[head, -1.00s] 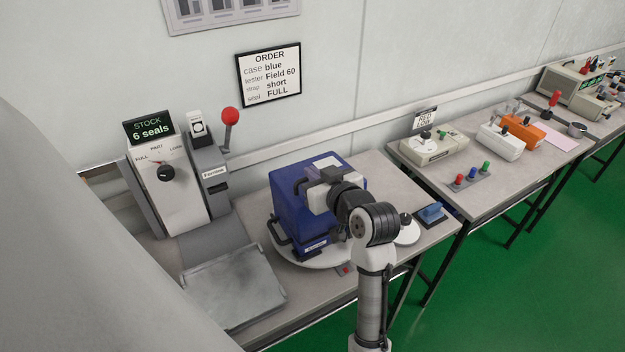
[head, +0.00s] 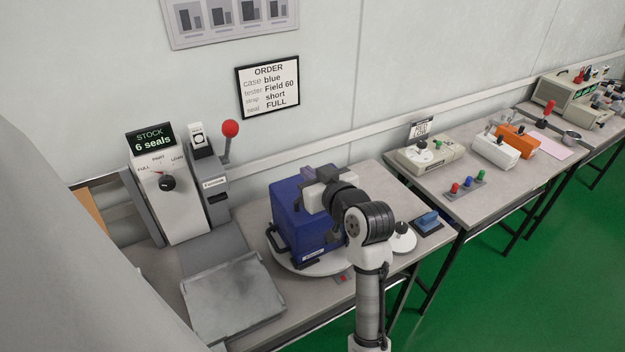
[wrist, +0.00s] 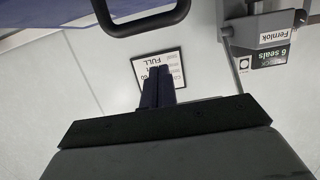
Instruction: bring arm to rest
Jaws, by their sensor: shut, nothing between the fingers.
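In the head view my gripper (head: 303,187) hangs over the upper part of the blue case (head: 292,222), partly hidden behind my own wrist. In the wrist view its dark fingers (wrist: 158,85) are together with nothing between them. They point toward the wall with the order sign (wrist: 158,68), which appears upside down. The case's dark handle (wrist: 150,22) and some blue of the case (wrist: 45,12) show at the top of that view, apart from the fingers. In the head view the case stands upright on a round pale turntable (head: 292,268).
The seal machine (head: 170,200), with a red-knobbed lever (head: 229,130), stands left of the case, a grey plate (head: 235,296) in front of it. A blue block on a dark pad (head: 428,222) lies to the right. Further tables hold testers (head: 430,153). Green floor is open at right.

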